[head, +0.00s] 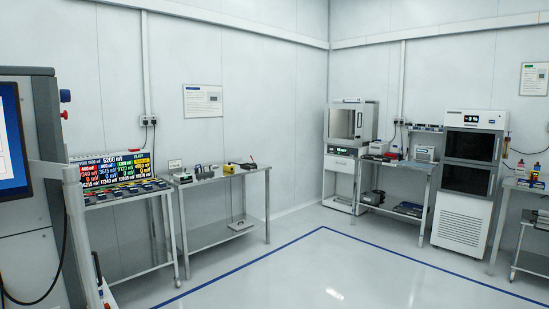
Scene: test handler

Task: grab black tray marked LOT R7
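I cannot make out a tray marked LOT R7; any lettering at this distance is too small to read. Several small dark flat items (125,193) lie in a row on the left bench (148,272), in front of a colourful display board (110,170). I cannot tell if any of them is the black tray. Dark flat items (409,209) also lie on the lower shelf of the back bench. Neither of my grippers is in view.
A tall grey machine with a screen (12,145) stands close at the left. A second bench (225,175) holds small tools. A white cabinet (465,215) stands at the right back, beside another bench (535,187). The floor (330,270) inside the blue line is clear.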

